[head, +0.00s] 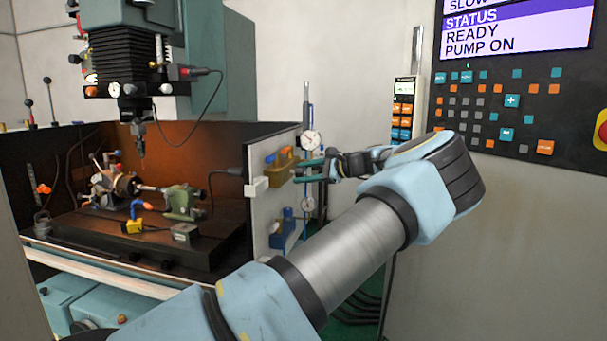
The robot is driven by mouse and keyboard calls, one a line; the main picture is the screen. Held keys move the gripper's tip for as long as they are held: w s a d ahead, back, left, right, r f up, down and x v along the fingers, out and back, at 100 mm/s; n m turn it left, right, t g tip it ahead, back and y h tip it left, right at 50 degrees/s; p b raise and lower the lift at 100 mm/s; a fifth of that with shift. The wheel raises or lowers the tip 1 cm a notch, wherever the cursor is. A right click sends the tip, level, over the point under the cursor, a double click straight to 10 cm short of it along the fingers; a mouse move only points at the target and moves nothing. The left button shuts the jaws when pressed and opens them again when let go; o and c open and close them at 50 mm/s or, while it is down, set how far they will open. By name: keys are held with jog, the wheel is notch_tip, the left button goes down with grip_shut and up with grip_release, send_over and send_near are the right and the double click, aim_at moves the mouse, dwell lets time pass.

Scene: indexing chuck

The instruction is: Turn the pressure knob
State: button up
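My gripper (308,171) reaches in from the right, its two teal fingers pointing left with a gap between them. It looks open and empty. The fingertips are close to a brass-coloured fitting (281,160) on a pale upright panel (260,225); I cannot tell whether they touch it. A round dial gauge (311,141) stands just above my gripper. A blue fitting (284,228) is lower on the same panel, with another dial (307,206) beside it. Which part is the pressure knob is not clear at this size; it may be partly hidden by my gripper.
A machine enclosure with a chuck (125,185) and a green tailstock (184,203) is at left, under a spindle head (125,60). A white block (256,187) juts from the panel's edge. A control panel (520,105) with a screen reading "PUMP ON" is at right.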

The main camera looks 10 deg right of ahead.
grip_shut()
jog(key=shift+f+n+t+b, duration=0.3)
jog(key=shift+n+b, duration=0.1)
jog(key=shift+b, duration=0.8)
jog(key=shift+r+n+b, duration=0.2)
jog(key=shift+n+b, duration=0.2)
jog(key=shift+b, duration=0.3)
jog(key=o, duration=0.5)
grip_release()
jog(key=shift+r+t, duration=0.1)
jog(key=shift+t, duration=0.2)
jog(key=shift+s+d, duration=0.1)
jog(key=b+v, duration=0.2)
jog(key=v, duration=0.8)
jog(key=shift+s+d+r+b, duration=0.1)
jog(key=shift+s+d+b, duration=0.1)
jog(key=shift+d+b, duration=0.1)
